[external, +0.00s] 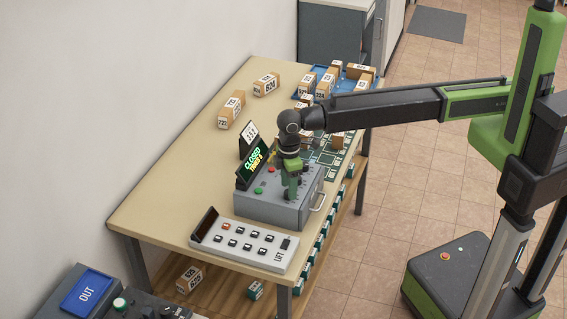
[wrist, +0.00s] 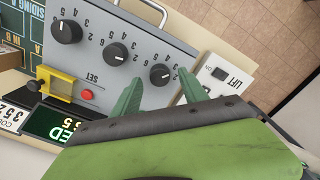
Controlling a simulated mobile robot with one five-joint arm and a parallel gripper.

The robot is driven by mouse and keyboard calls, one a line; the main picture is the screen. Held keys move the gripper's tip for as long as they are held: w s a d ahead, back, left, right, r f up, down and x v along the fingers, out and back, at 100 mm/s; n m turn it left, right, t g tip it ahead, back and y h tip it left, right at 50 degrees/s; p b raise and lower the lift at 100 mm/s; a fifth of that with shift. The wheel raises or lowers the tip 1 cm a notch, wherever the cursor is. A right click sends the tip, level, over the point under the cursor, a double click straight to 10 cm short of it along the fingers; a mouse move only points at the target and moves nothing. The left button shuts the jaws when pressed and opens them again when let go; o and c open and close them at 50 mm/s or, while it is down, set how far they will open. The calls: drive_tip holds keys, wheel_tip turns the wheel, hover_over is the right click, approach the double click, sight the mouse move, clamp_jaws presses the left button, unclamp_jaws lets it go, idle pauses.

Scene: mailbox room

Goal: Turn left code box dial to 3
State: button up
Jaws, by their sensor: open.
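The grey code box (external: 262,207) stands on the table, with a screen (external: 254,165) at its back lit green with CLOSED. In the wrist view its panel is upside down and shows three black dials: one at the left (wrist: 67,31), one in the middle (wrist: 115,53) and the left code box dial (wrist: 160,74), nearest the LIFT panel. Numbers ring each dial; I cannot read the pointer setting surely. My gripper (wrist: 159,92) is open, pointing down, its green fingers either side of the left dial's near edge. Contact cannot be told. In the external view my gripper (external: 291,192) hides the dials.
A red SET button (wrist: 87,95) and a yellow piece (wrist: 58,82) are near the screen. The white LIFT button panel (external: 243,240) stands close by the box. Several parcels (external: 266,84) and a blue tray (external: 350,80) are at the table's far end. A wall runs behind.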

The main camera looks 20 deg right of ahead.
wheel_tip(320, 180, up, 16)
drive_tip(key=p, duration=1.5)
